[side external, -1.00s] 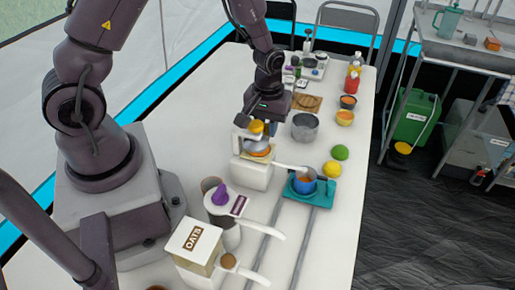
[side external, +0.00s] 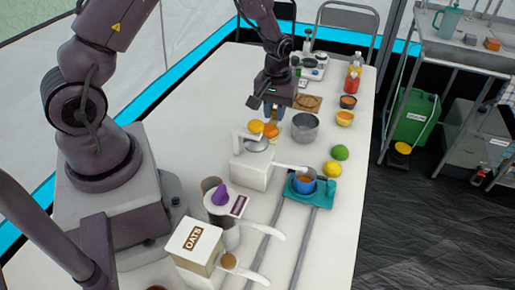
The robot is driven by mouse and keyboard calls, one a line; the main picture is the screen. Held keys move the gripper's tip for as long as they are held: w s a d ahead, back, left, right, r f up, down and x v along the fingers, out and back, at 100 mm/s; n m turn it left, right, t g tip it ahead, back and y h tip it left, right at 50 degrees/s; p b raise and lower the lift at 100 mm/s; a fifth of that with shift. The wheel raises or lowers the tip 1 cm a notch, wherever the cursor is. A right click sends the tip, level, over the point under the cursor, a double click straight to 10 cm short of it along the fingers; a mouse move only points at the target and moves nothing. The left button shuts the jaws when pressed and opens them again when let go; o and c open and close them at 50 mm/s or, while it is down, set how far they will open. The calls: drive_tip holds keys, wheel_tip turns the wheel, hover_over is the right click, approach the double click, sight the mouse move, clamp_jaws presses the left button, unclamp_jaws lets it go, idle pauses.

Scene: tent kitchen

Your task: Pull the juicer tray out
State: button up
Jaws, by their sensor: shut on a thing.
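The white juicer (side external: 253,172) stands mid-table, its grey top dish (side external: 257,145) bare. Its white arm or spout reaches right to a blue cup (side external: 304,185) of orange juice. The cup stands on the teal tray (side external: 325,194), which sits across two grey rails on the right of the juicer. My gripper (side external: 271,117) is behind the juicer, pointing down, and appears shut on an orange piece (side external: 270,131). The fingertips are small and partly hidden. A yellow-orange fruit (side external: 256,126) is just left of the held piece. My gripper is well apart from the tray.
A metal pot (side external: 305,128) stands right of my gripper. A lime (side external: 340,152) and a lemon (side external: 332,169) lie behind the tray. A purple-topped grey device (side external: 222,205) and an oats box (side external: 193,245) stand in front. The table is clear right of the tray.

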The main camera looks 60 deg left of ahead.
drive_tip(key=o, duration=0.8)
drive_tip(key=shift+r, duration=3.5)
